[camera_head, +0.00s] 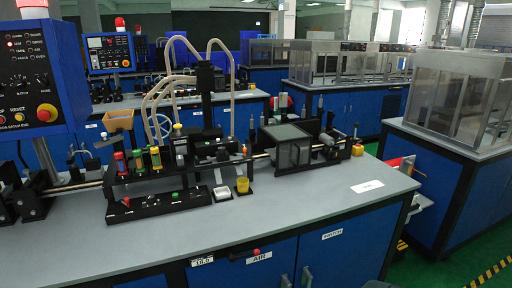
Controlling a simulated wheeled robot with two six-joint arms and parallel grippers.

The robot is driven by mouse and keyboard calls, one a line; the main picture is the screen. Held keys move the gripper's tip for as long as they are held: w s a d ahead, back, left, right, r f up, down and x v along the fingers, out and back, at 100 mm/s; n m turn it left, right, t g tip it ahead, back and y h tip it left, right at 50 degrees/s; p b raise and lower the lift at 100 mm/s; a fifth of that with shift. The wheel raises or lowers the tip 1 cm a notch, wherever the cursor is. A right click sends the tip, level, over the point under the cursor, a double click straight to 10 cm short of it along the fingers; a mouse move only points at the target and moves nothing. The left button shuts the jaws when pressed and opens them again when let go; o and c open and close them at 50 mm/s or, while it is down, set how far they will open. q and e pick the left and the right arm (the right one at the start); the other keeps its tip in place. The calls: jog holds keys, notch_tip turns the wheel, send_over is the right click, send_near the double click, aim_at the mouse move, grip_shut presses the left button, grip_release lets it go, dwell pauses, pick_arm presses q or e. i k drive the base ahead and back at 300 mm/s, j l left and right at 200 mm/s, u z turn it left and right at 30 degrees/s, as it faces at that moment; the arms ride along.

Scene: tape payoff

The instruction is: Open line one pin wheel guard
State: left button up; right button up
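A black machine line (185,165) runs along the grey bench (290,215). Toward its right end stands a box-shaped guard (290,150) with dark edges and greyish see-through panels. It looks closed, and it is the likeliest pin wheel guard, though no label on it can be read. What is inside is hard to make out. Neither of my grippers can be made out in this view.
A blue control panel (30,75) with a red button stands at the left. The front right bench top is mostly clear. A glass-covered blue station (455,100) stands to the right.

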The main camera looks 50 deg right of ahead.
aim_at(293, 145)
jog(key=z, duration=1.95)
jog(key=i+l, duration=0.45)
jog(key=l, duration=0.15)
jog(key=i+l, duration=0.45)
jog(key=l, duration=0.15)
